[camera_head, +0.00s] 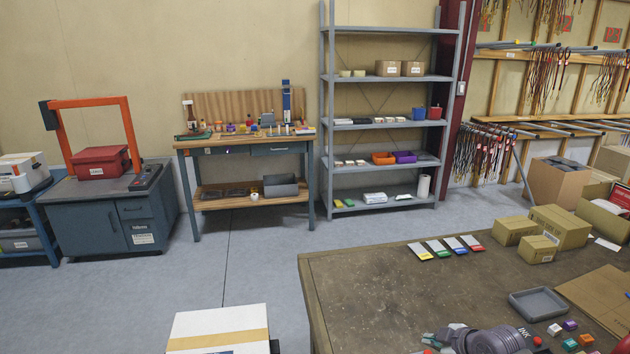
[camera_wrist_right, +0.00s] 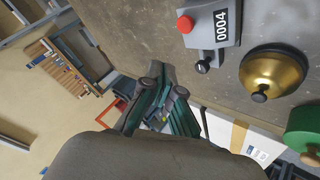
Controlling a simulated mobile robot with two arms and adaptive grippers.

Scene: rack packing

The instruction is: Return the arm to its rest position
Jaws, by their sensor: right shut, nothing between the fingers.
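My right gripper (camera_head: 437,340) shows at the bottom edge of the head view, over the front part of the brown table (camera_head: 370,290), with its grey wrist to the right. In the right wrist view its dark green-grey fingers (camera_wrist_right: 158,108) are together and hold nothing. My left gripper is in neither view. Most of my right arm is cut off by the lower edge of the head view.
In the wrist view a grey device (camera_wrist_right: 212,28) marked 0004, a brass bell (camera_wrist_right: 273,72) and a green round object (camera_wrist_right: 303,128) are close by. The table also bears a grey tray (camera_head: 512,306) and cardboard boxes (camera_head: 560,228). A white-topped box (camera_head: 218,322) stands left of it.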

